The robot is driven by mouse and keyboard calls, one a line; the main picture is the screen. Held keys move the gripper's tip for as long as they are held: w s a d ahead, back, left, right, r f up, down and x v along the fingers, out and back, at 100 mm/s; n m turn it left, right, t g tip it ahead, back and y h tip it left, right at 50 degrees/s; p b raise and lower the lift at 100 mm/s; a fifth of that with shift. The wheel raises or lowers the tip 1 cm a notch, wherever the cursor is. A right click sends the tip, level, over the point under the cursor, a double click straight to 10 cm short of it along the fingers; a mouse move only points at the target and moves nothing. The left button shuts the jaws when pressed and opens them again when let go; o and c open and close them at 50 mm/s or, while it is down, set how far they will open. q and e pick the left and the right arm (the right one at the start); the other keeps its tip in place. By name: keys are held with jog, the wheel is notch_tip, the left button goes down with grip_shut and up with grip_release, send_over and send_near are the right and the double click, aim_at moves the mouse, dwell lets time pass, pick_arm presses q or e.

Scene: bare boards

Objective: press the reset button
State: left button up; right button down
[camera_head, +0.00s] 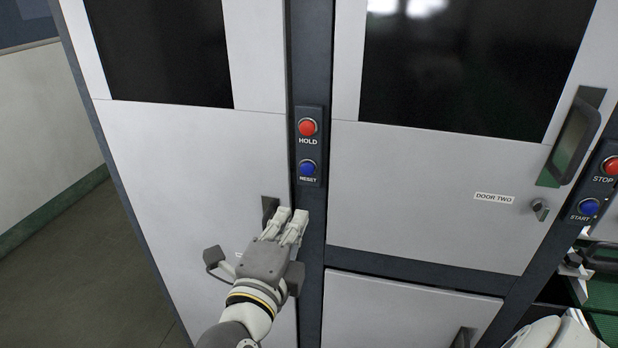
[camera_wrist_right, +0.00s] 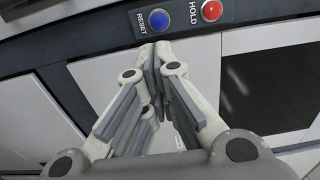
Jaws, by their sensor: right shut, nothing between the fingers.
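The blue reset button (camera_head: 308,168) sits on a dark vertical panel between two light grey cabinet doors, with its RESET label just below it. In the right wrist view, the reset button (camera_wrist_right: 159,21) shows just beyond the fingertips. My right gripper (camera_head: 292,213) is below the button in the head view, its fingers pointing up toward the panel. It is shut and empty, as the right wrist view (camera_wrist_right: 154,62) also shows, with the fingertips together. A gap shows between the tips and the button in both views. My left gripper is not in view.
A red HOLD button (camera_head: 307,127) sits directly above the reset button on the same panel. At the right, another panel has a red STOP button (camera_head: 611,166) and a blue START button (camera_head: 589,207). A door handle (camera_head: 574,138) juts out nearby. Open floor (camera_head: 90,275) lies left.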

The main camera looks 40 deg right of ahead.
aim_at(313, 171)
jog(key=p+x, duration=0.3)
jog(key=x, duration=0.8)
jog(key=shift+w+d+r, duration=0.15)
jog(key=shift+d, duration=0.05)
jog(key=shift+p+x, duration=0.35)
jog(key=shift+x, duration=0.45)
